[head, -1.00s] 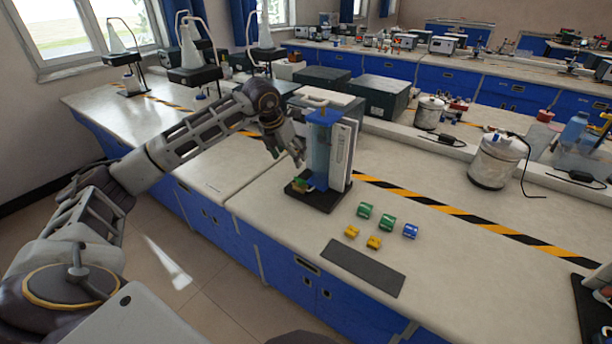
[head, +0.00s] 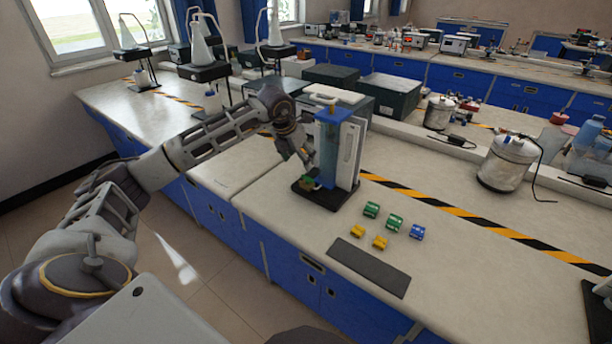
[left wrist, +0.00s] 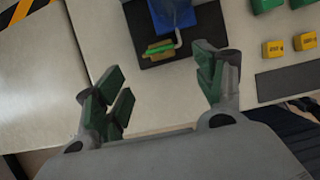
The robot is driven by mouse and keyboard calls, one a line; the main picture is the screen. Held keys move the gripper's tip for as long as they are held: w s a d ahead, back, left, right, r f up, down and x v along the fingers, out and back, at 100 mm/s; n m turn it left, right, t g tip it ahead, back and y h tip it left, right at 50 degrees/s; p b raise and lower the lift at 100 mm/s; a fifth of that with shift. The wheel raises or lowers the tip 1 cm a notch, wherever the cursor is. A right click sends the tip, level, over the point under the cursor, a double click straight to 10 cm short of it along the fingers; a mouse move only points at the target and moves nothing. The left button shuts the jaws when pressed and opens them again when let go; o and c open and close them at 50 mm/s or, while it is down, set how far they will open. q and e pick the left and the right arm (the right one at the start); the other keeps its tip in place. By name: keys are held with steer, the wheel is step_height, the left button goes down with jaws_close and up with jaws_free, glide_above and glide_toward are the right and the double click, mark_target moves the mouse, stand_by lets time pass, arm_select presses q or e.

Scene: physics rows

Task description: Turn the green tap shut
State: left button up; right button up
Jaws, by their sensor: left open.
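The green tap (left wrist: 160,48) is low on the front of a dispenser with a blue body (head: 327,150) on a black base (head: 322,198). In the left wrist view its green lever lies across the picture above a yellow part, beside a bent pale spout. My left gripper (head: 306,164) is just above and in front of the tap in the head view and partly covers it. In the left wrist view the gripper (left wrist: 165,88) is open and empty, with its fingers wide apart and the tap beyond them. My right gripper is not in view.
Green blocks (head: 395,221), yellow blocks (head: 380,242) and a blue block (head: 417,232) lie right of the base. A dark mat (head: 370,267) lies near the bench's front edge. Dark boxes (head: 390,93) stand behind the dispenser. A striped strip (head: 470,217) crosses the bench.

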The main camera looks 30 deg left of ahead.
mark_target(307, 177)
arm_select(q)
steer(key=x, duration=1)
steer(key=shift+f, duration=0.15)
steer(key=shift+c, duration=0.4)
steer(key=c, duration=0.9)
